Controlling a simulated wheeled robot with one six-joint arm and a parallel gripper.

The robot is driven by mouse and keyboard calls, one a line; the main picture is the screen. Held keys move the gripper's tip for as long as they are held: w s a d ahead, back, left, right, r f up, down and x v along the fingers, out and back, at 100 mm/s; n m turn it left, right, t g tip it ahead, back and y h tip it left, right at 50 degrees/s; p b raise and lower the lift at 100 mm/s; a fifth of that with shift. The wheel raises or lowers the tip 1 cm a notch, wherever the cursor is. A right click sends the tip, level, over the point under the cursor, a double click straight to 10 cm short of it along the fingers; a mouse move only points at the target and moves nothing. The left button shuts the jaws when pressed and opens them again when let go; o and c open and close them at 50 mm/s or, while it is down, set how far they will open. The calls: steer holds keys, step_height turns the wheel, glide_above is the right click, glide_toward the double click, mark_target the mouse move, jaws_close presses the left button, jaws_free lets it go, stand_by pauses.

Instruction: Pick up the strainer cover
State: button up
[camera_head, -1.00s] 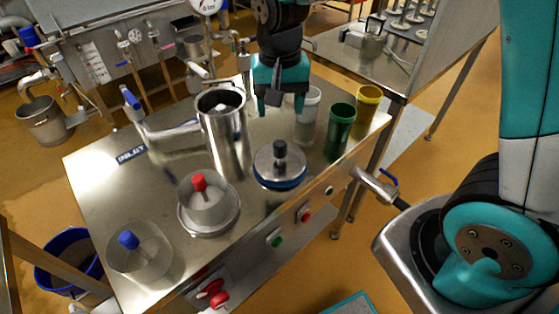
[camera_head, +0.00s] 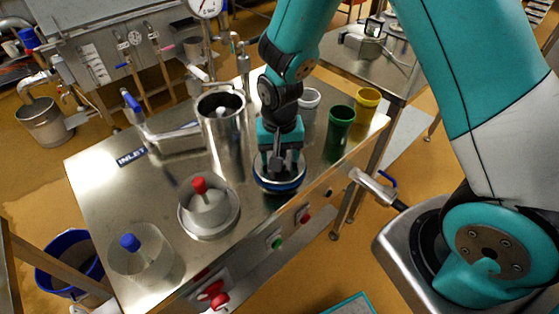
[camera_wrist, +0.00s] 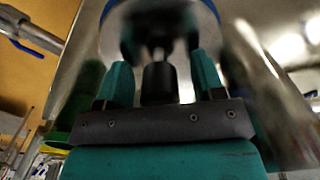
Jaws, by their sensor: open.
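The strainer cover, most likely the round steel lid with a blue rim and black knob (camera_head: 279,187), lies on the steel table near its front edge. In the head view my gripper (camera_head: 279,160) is right above it, pointing down, and hides part of its top. In the wrist view the blurred lid (camera_wrist: 160,18) is ahead. Its dark knob (camera_wrist: 158,82) shows between my two teal fingers, and my gripper (camera_wrist: 161,72) is open. I cannot tell whether a finger touches the knob.
A tall steel cylinder (camera_head: 222,140) stands left of my gripper. A red-knobbed mould (camera_head: 207,212) and a clear blue-knobbed one (camera_head: 143,262) are at front left. Green (camera_head: 339,133), yellow (camera_head: 366,108) and white (camera_head: 309,106) cups stand to the right.

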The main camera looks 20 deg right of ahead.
steer(key=shift+c, duration=0.3)
jaws_close()
